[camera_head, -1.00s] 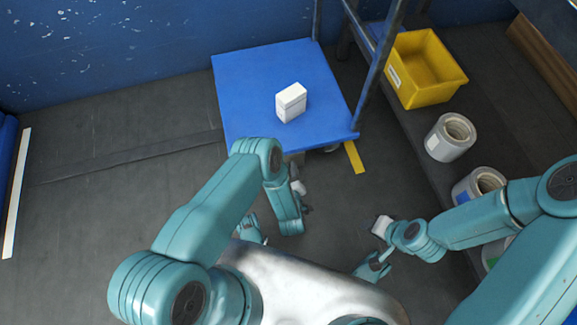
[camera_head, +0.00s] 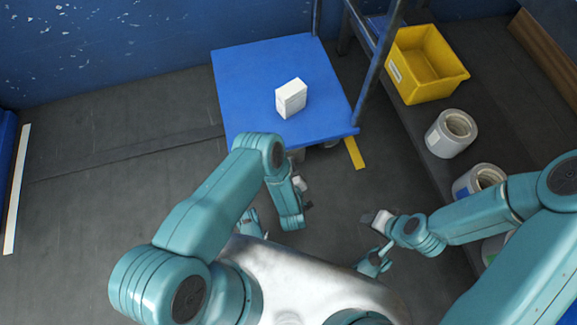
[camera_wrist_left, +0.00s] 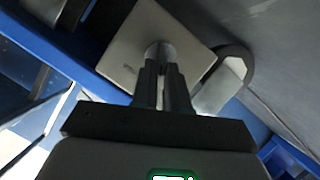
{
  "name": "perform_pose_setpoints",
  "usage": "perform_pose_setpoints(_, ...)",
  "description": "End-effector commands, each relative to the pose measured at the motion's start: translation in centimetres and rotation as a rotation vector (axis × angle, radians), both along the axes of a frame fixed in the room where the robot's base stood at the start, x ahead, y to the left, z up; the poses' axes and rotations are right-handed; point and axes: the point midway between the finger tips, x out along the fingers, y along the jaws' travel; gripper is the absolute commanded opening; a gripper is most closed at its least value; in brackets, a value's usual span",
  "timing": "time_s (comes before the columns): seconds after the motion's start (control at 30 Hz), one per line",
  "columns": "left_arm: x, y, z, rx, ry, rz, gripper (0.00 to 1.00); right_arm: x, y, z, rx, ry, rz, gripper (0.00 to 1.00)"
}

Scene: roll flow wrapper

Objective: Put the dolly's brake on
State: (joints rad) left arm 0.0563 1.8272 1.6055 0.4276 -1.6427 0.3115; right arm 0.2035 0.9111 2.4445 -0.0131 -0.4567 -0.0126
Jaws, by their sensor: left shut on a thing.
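The dolly is a blue platform (camera_head: 265,75) on the floor in front of me. Its casters are mostly hidden under the deck and behind my left arm. In the left wrist view, a square grey plate (camera_wrist_left: 125,65) and a curved caster part (camera_wrist_left: 238,68) sit beside blue frame bars. My left gripper (camera_wrist_left: 163,65) is shut on a small round grey part in front of this plate; I cannot tell if it is the brake. My left gripper is low at the dolly's near edge in the head view. My right gripper (camera_head: 370,217) is away from the dolly, its jaws too small to read.
A white box (camera_head: 291,98) stands on the dolly. At right, a shelf holds a yellow bin (camera_head: 425,65) and white rolls (camera_head: 450,133). A yellow floor strip (camera_head: 354,153) lies by the dolly's near right corner.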

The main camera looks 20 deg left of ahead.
Motion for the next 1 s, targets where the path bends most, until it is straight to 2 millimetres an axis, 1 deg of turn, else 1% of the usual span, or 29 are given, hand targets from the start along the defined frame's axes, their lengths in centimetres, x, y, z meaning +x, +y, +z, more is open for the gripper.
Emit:
perform_pose_setpoints(0.27, 0.4, -0.3, 0.3, 0.141, 0.094, 0.000, 0.00, -0.3, 0.1, 0.4, 0.002, 0.009, 0.001, 0.43)
perform_pose_setpoints(0.7, 0.9, -1.0, 0.2, 0.483, 0.323, 0.003, 0.00, 0.0, 0.0, -0.1, 0.000, 0.001, 0.000, 0.43)
perform_pose_setpoints(1.0, 1.2, -1.4, 0.2, 0.682, 0.458, 0.004, 0.00, 0.1, 0.0, -0.1, 0.000, -0.002, -0.001, 0.43)
